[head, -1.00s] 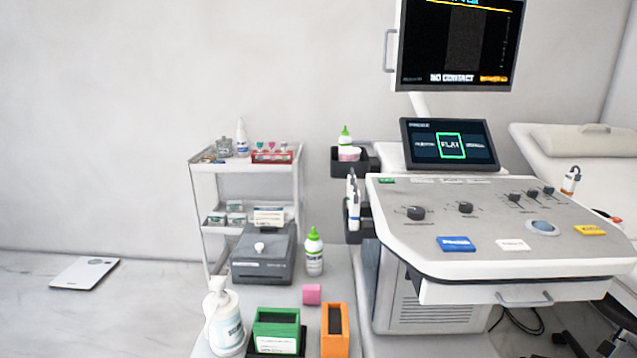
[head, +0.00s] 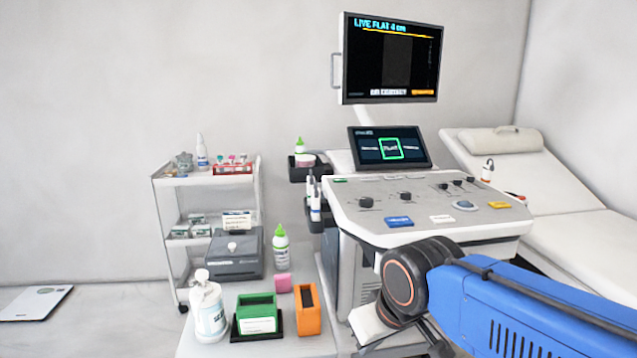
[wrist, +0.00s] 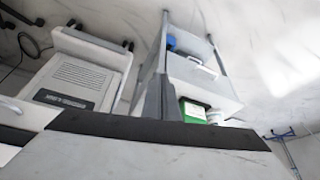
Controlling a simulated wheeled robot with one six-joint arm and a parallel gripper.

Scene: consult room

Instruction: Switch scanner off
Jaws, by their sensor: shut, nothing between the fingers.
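The scanner is a white cart with a grey control panel (head: 440,207) in the head view, holding dark knobs, a blue key (head: 399,222), a white key (head: 442,219) and a yellow key (head: 499,205). A small green mark (head: 340,180) sits at its far left corner. The upper monitor (head: 390,58) is lit with "LIVE FLAT 4 cm", and the touch screen (head: 389,148) is lit with a green frame. My gripper (wrist: 163,84) appears shut and empty in the wrist view, pointing toward the floor area. My arm hides it in the head view.
A side table carries a pump bottle (head: 207,308), green box (head: 257,312), orange box (head: 307,309) and pink block (head: 283,283). A white trolley (head: 158,205) stands behind. An exam couch (head: 570,231) is at the right. A floor scale (head: 36,303) lies far left.

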